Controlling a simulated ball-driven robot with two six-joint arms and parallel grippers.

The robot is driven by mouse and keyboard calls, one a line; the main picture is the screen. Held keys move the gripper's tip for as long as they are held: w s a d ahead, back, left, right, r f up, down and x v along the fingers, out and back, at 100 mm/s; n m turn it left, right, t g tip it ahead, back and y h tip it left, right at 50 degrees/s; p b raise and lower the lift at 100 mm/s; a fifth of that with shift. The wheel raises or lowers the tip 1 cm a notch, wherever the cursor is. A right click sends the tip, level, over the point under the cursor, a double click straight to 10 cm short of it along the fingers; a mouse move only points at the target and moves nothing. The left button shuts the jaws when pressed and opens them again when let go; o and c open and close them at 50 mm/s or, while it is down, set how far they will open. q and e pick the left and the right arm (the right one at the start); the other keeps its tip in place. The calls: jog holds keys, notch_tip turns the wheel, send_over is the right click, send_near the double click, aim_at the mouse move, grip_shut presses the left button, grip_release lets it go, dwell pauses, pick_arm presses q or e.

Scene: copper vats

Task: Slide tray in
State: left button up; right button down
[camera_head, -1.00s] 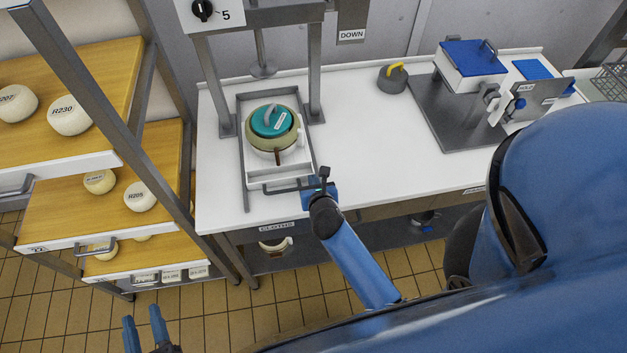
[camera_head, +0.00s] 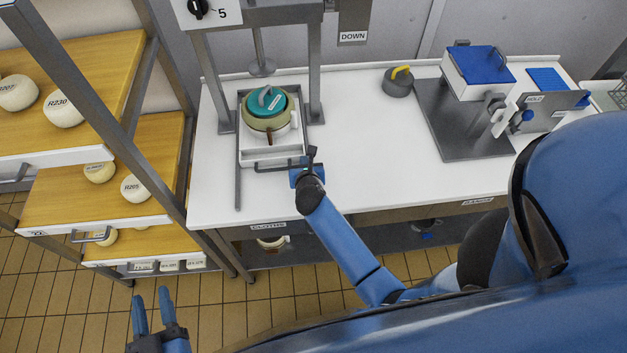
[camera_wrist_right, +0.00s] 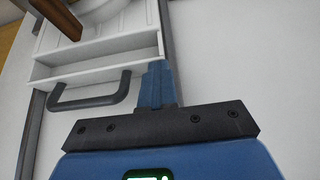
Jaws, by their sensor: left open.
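The tray (camera_head: 270,155) is a pale grey frame between rails on the white table, under the press. My right gripper (camera_head: 303,172) is at the tray's front right corner. In the wrist view its blue fingers (camera_wrist_right: 155,82) are together, beside the handle's right end and against or very near the tray front; contact is unclear. My left gripper (camera_head: 154,300) is open and empty, low over the floor.
Press posts (camera_head: 316,70) stand on both sides of the tray, with a plunger (camera_head: 262,67) above and behind the lid. A shelf rack with cheeses (camera_head: 65,108) is at left. A dark weight with a yellow handle (camera_head: 398,82) and a blue-topped device (camera_head: 478,72) stand right. The table's middle is clear.

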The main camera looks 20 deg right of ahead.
aim_at(301, 145)
jog(key=w, duration=0.3)
jog(key=w+d, duration=0.1)
jog(key=w, duration=0.1)
jog(key=shift+w+r, duration=0.15)
jog(key=shift+w, duration=0.1)
jog(key=shift+w+d, duration=0.15)
jog(key=shift+r, duration=0.2)
pick_arm(q)
jog(key=shift+s+a+r, duration=0.15)
jog(key=shift+a+r, duration=0.15)
jog(key=shift+r, duration=0.05)
pick_arm(e)
jog(key=shift+f, duration=0.1)
pick_arm(q)
jog(key=shift+p, duration=0.3)
pick_arm(e)
jog(key=shift+s, duration=0.2)
